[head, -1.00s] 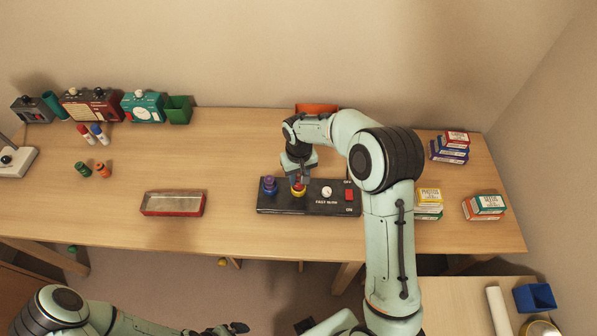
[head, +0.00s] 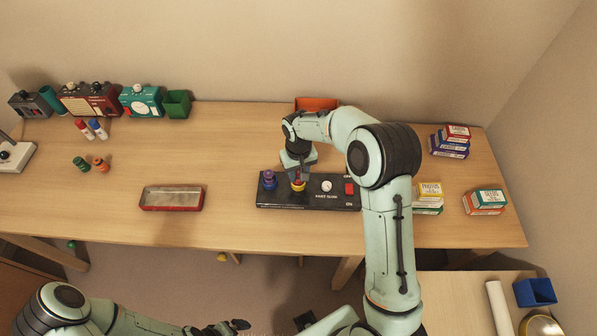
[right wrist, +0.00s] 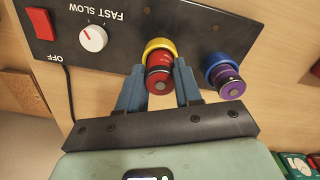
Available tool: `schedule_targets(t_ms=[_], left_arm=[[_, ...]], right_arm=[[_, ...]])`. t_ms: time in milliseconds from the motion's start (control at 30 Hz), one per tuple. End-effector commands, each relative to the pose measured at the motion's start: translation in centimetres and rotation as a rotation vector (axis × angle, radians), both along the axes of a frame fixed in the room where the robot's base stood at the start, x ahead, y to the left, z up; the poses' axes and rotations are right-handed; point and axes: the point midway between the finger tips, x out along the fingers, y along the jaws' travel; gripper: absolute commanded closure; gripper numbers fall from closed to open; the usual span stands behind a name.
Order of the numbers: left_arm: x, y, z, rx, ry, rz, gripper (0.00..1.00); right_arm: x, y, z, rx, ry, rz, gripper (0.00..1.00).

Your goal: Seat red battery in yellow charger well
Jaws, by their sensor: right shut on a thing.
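The black charger (head: 330,204) lies on the desk, with a yellow-ringed well (head: 299,188) and a blue-ringed well beside it. My right gripper (head: 299,178) is over the yellow well. In the right wrist view its two blue-grey fingers (right wrist: 160,88) are shut on the red battery (right wrist: 159,80). The battery's far end is at the yellow ring (right wrist: 158,44); how deep it sits I cannot tell. A purple battery (right wrist: 230,88) stands in the blue ring (right wrist: 216,64). My left gripper (head: 234,327) is low at the bottom edge, away from the desk; its opening is unclear.
The charger also carries a white dial (right wrist: 93,38) and a red switch (right wrist: 40,24). A red-rimmed tray (head: 172,207) lies to the left. Small boxes (head: 486,201) sit right. The desk between tray and charger is clear.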

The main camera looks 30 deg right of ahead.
Motion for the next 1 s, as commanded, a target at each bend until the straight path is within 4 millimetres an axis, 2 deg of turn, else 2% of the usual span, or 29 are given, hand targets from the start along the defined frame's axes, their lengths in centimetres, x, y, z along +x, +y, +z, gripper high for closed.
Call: schedule_targets(t_ms=[467, 1000], left_arm=[[0.0, 0.0, 0.0, 0.0, 0.0, 0.0, 0.0], [-0.5, 0.0, -0.7, 0.0, 0.006, 0.0, 0.0]], right_arm=[[0.0, 0.0, -0.1, 0.0, 0.0, 0.0, 1.0], [0.0, 0.0, -1.1, 0.0, -0.001, 0.0, 1.0]])
